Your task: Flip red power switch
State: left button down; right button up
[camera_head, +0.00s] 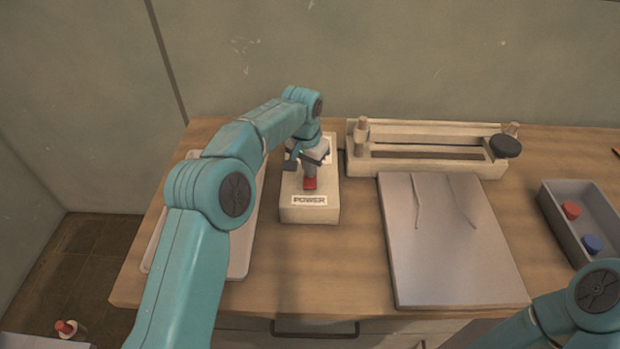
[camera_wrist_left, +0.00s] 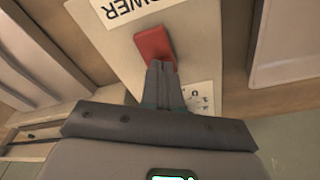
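The red power switch (camera_head: 310,183) stands on a beige box (camera_head: 326,213) with a POWER label on its front edge. In the left wrist view the red switch (camera_wrist_left: 154,46) is tilted a little. My left gripper (camera_head: 309,166) is over the box, right behind the switch. In the wrist view its fingers (camera_wrist_left: 162,72) are together and their tips meet the lower edge of the switch; I see nothing between them. Whether they press on it I cannot tell. At the lower right of the head view only a teal part of my right arm shows; its gripper is out of view.
A pale tray (camera_head: 240,262) lies left of the box, partly behind my left arm. A beige rail fixture with a black knob (camera_head: 506,146) stands at the back. A grey plate (camera_head: 450,255) lies right of the box. A grey bin (camera_head: 559,222) holds red and blue caps.

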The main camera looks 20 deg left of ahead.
pick_arm(q)
notch_tip(320, 180, up, 7)
jog(key=p, duration=0.6)
jog(key=shift+f, duration=0.1)
jog(key=shift+f, duration=0.1)
jog(key=shift+s, duration=0.2)
